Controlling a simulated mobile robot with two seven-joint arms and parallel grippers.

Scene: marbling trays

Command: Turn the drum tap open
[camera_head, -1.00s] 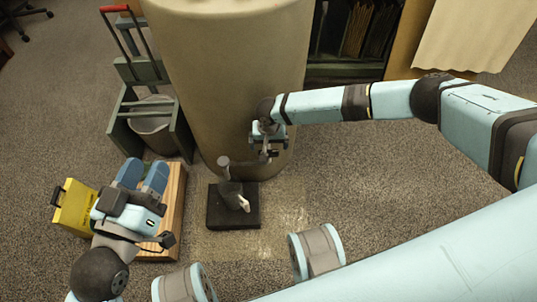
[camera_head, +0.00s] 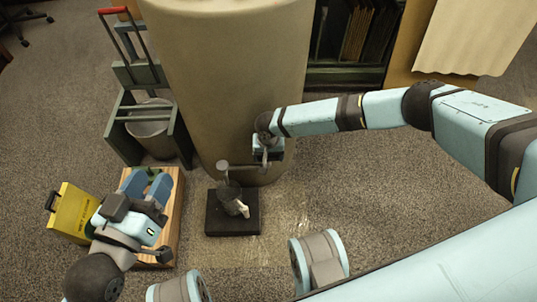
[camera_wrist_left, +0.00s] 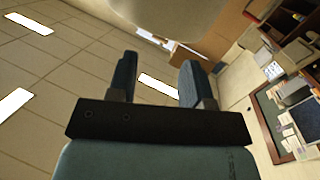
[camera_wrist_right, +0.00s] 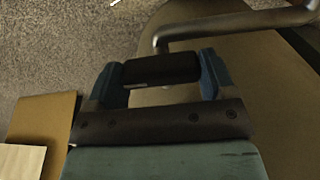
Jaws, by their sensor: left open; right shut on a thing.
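The drum (camera_head: 235,80) is a tall beige cylinder at the centre of the head view. Its grey metal tap pipe (camera_head: 237,167) comes out low on the front and bends down over a dark vessel (camera_head: 229,193). The pipe also crosses the top of the right wrist view (camera_wrist_right: 235,27). My right gripper (camera_head: 267,158) is at the tap, its fingers mostly hidden in the head view. In the right wrist view it is shut on the black tap handle (camera_wrist_right: 162,69). My left gripper (camera_head: 152,183) is open and empty, left of the tap, with its blue fingers apart (camera_wrist_left: 158,75).
The vessel stands on a black square base (camera_head: 222,225) on the floor. A wooden board (camera_head: 171,215) lies under my left gripper beside a yellow container (camera_head: 73,213). A grey rack with a bucket (camera_head: 150,132) stands left of the drum. Carpet on the right is free.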

